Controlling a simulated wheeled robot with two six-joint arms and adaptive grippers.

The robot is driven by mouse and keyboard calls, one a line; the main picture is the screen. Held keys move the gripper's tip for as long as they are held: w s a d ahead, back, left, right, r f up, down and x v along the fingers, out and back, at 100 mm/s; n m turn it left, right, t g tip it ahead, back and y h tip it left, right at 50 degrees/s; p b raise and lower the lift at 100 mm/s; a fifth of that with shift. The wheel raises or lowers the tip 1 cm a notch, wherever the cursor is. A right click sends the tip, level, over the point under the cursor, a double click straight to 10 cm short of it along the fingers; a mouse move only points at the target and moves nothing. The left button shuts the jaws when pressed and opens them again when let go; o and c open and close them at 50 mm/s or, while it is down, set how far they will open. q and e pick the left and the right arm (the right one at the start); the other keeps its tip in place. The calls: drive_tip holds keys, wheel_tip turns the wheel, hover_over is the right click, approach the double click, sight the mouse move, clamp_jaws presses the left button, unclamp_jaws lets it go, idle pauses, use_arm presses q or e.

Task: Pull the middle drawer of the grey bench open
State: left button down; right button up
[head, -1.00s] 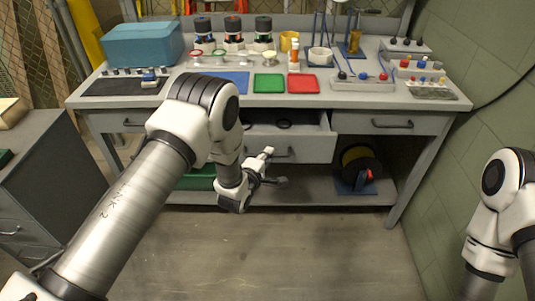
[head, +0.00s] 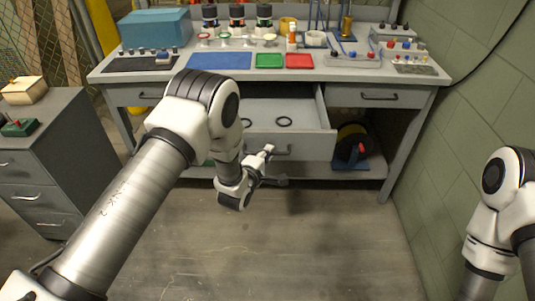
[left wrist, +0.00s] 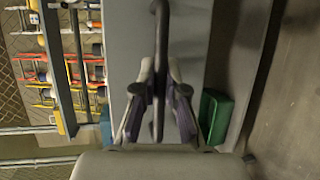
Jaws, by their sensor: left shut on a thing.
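The grey bench (head: 116,80) stands ahead of me. My left gripper (head: 268,165) is at the front of this drawer, shut on the dark bar handle (head: 283,153). In the left wrist view the handle (left wrist: 159,60) runs between the two fingers of the gripper (left wrist: 160,95). Part of the drawer's left side is hidden behind my left arm. My right arm shows at the right edge, but its gripper is out of view.
The bench top carries a blue box (head: 155,27), a blue mat (head: 219,61), a green tray (head: 269,61) and a red tray (head: 299,61). A cable reel (head: 351,145) sits on the lower shelf. A grey cabinet (head: 45,150) stands at left. The floor in front is clear.

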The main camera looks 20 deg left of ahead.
use_arm(q)
drive_tip(key=c, duration=1.2)
unclamp_jaws()
drive_tip(key=v, duration=1.2)
